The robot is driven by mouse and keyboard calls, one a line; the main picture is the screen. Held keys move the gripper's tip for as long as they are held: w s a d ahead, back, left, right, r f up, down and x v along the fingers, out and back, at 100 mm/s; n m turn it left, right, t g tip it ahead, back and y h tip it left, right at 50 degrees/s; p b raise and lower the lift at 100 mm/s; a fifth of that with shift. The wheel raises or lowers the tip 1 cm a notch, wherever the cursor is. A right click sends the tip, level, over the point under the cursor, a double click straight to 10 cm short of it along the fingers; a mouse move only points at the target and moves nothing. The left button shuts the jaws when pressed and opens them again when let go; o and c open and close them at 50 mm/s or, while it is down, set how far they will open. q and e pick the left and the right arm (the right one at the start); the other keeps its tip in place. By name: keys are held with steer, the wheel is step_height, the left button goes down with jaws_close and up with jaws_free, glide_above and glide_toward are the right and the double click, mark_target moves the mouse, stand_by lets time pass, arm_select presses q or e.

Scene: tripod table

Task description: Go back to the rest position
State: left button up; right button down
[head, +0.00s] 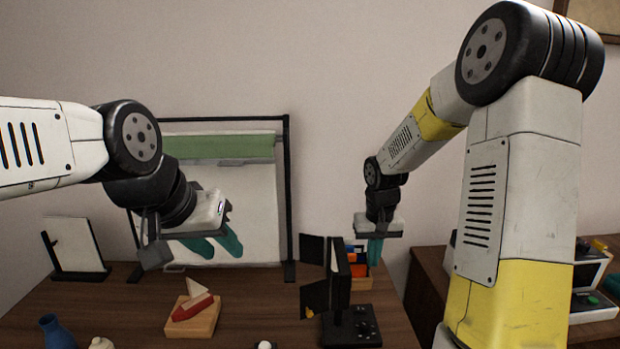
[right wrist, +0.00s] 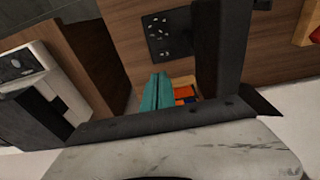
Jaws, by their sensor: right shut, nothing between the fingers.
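My left gripper (head: 223,250) hangs in the air in front of the framed white and green panel, above the left part of the table. Its two teal fingers are apart with nothing between them. My right gripper (head: 375,252) hangs above the right part of the table, near a small box of colored items (head: 358,262). Its teal fingers are together and empty. They also show closed in the right wrist view (right wrist: 157,92).
The wooden table (head: 245,290) bears a black device with dark flaps (head: 342,285), a toy boat on a wooden block (head: 193,312), a blue vase (head: 55,332) and a white board on a stand (head: 72,245). A side cabinet with a white machine (head: 590,305) stands right.

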steer(key=s+a+r+t+y, duration=0.2)
steer(key=s+r+t, duration=0.2)
steer(key=s+r, duration=1.4)
steer(key=s, duration=0.3)
steer(key=shift+s+a+r+t, duration=0.15)
steer(key=shift+a+t, duration=0.1)
steer(key=shift+t, duration=0.15)
